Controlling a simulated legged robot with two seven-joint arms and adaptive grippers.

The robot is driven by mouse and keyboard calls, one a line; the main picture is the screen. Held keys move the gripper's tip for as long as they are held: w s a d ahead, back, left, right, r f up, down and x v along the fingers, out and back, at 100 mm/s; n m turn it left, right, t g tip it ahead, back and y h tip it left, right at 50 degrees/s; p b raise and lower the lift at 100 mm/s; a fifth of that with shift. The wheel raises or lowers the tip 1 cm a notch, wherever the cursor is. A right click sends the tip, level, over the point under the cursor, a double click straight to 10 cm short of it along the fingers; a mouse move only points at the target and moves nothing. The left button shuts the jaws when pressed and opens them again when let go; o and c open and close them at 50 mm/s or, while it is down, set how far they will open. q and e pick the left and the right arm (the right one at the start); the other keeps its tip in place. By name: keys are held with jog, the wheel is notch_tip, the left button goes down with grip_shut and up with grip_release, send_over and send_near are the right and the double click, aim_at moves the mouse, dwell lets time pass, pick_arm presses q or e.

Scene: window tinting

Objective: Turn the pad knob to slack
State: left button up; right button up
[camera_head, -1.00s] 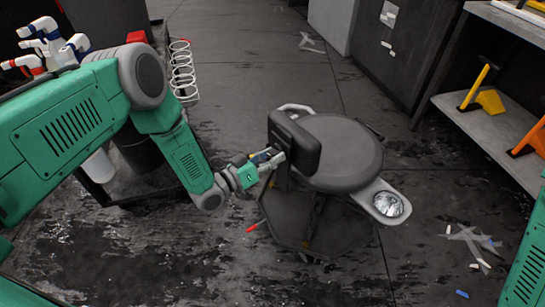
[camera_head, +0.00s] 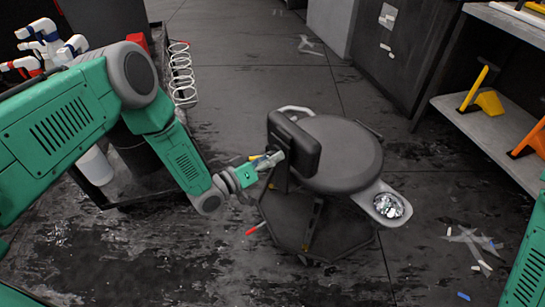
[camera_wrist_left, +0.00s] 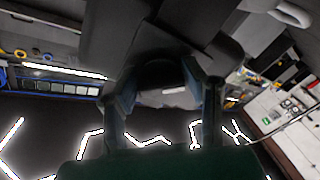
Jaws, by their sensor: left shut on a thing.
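The stool (camera_head: 345,155) has a dark round seat and an upright dark pad (camera_head: 297,145) on its left side. My left gripper (camera_head: 272,160) comes in from the left at the outer face of the pad. In the left wrist view a dark rounded knob (camera_wrist_left: 160,72) sits between the two fingers of my left gripper (camera_wrist_left: 163,92), which are shut on it. In the head view the knob is hidden by the gripper. My right gripper is out of view; only a green part of my right arm shows at the right edge.
A metal tray with shiny bits (camera_head: 388,205) sticks out from the stool's right. A cart with spray bottles (camera_head: 45,40) stands at the left. A shelf (camera_head: 490,125) with yellow and orange tools is at the right. Scraps (camera_head: 473,243) lie on the wet floor.

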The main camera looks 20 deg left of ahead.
pick_arm(q)
jog(key=o, duration=1.2)
jog(key=shift+r, duration=0.1)
jog(key=shift+c, duration=0.2)
jog(key=shift+s+a, duration=0.15)
jog(key=shift+s, duration=0.05)
jog(key=v, duration=1.1)
jog(key=shift+s+a, duration=0.15)
jog(key=shift+s, duration=0.05)
